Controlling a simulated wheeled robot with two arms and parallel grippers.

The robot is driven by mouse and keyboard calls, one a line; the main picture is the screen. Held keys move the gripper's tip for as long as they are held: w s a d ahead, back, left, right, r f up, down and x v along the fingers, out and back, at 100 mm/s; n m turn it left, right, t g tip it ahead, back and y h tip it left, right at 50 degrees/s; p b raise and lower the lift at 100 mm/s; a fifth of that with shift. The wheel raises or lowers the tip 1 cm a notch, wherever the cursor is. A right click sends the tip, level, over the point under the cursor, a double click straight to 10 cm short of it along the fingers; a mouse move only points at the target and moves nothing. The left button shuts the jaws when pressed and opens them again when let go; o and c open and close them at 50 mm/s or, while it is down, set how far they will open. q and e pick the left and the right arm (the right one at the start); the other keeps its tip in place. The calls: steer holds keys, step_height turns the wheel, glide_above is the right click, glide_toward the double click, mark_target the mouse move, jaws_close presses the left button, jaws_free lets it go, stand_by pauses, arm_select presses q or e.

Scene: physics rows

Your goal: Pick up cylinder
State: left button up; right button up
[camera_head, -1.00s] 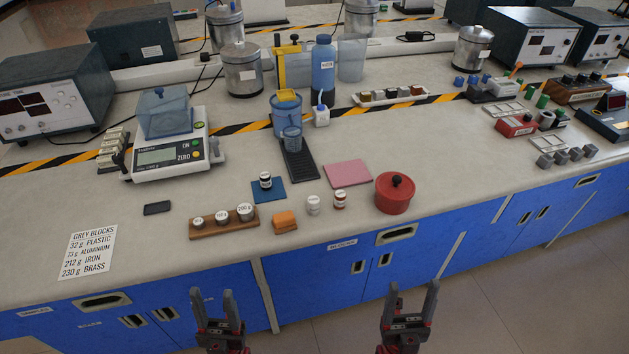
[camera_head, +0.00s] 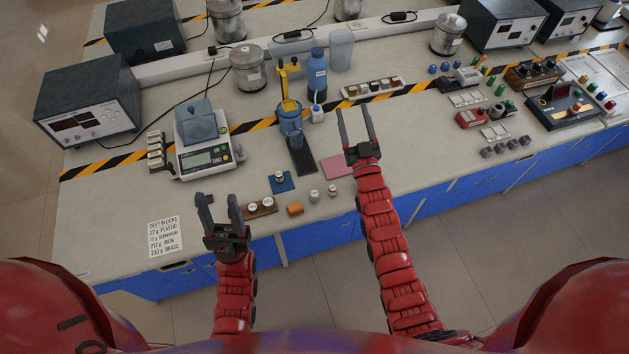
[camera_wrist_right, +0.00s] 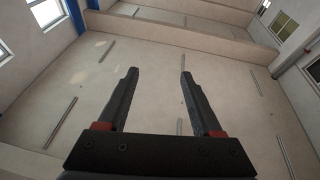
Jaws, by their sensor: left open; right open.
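Which item is the cylinder is not clear. Two small metal cylinder weights, the nearer (camera_head: 252,208) and the farther (camera_head: 267,204), stand on a wooden block beside my left gripper. A white small jar (camera_head: 314,196) and a small jar with a red-brown band (camera_head: 332,191) stand to their right.
A balance (camera_head: 207,158) stands at the left. A blue pad (camera_head: 281,184) with a small bottle, an orange block (camera_head: 295,209), a black tray (camera_head: 302,158) and a pink pad (camera_head: 335,167) lie near the front. A large metal canister (camera_head: 249,70) stands behind. The front-left bench is mostly clear.

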steer(key=w+a+f+g, duration=0.4)
steer(key=w+f+g, duration=0.1)
steer(key=w, duration=0.1)
steer(key=n+g+h, duration=0.1)
steer(key=g+h, duration=0.4)
steer(key=g, duration=1.2)
glide_above(314, 193)
step_height(314, 193, down, 6)
step_height(314, 193, down, 12)
steer(key=b, duration=0.9)
steer(key=shift+s+d+f, duration=0.15)
steer(key=shift+f, duration=0.25)
step_height(314, 193, down, 4)
steer(key=shift+r+p, duration=0.15)
steer(key=shift+p, duration=0.95)
steer(key=shift+f, duration=0.4)
